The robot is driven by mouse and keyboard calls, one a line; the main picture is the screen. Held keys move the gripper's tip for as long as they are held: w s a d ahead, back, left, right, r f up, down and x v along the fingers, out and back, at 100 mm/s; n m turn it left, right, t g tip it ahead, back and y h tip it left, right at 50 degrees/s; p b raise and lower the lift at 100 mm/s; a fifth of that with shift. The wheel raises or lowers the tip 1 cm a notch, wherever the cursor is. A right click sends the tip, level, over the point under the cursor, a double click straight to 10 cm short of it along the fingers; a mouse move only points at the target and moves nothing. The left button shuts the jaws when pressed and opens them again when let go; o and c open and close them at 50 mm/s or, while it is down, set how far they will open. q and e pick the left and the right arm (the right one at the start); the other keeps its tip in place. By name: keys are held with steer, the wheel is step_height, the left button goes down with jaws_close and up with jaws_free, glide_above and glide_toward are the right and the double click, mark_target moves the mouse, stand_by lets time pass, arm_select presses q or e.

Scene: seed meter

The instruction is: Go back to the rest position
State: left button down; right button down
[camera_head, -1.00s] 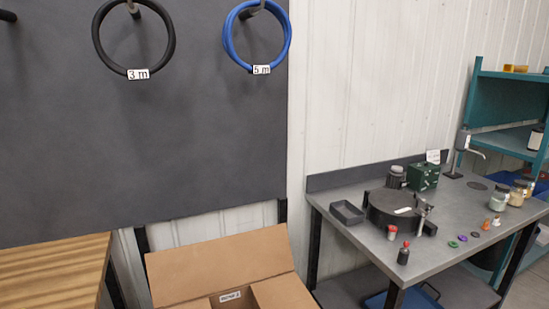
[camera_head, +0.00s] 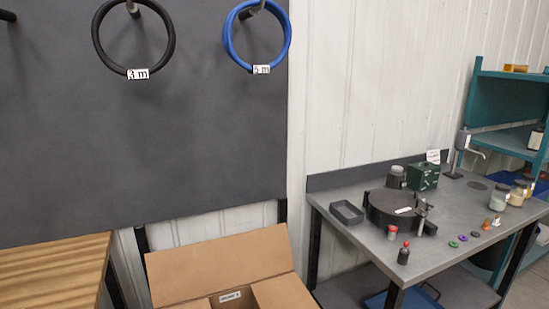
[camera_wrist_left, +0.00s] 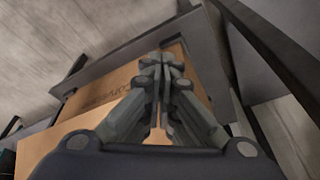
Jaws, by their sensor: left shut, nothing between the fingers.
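My left gripper (camera_wrist_left: 162,62) shows in the left wrist view with its fingers together and nothing between them. Behind and below its fingers is brown cardboard (camera_wrist_left: 112,95) with dark printing on it. Neither of my grippers shows in the head view. My right gripper is out of sight.
In the head view an open cardboard box (camera_head: 215,262) stands low at the bottom centre. A grey workbench (camera_head: 445,228) with a round black seed meter (camera_head: 392,207) is at right. A wooden table (camera_head: 50,270) is at lower left. Black (camera_head: 97,45) and blue (camera_head: 228,40) hose coils hang above.

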arm_select(q)
steer(key=s+a+f+g, duration=0.1)
steer(key=s+f, duration=0.9)
steer(key=f, duration=0.3)
steer(key=s+a+f, duration=0.2)
steer(key=s+f, duration=0.7)
steer(key=f, duration=0.5)
steer(key=shift+s+a+g, duration=0.2)
steer(key=shift+s+g, duration=0.2)
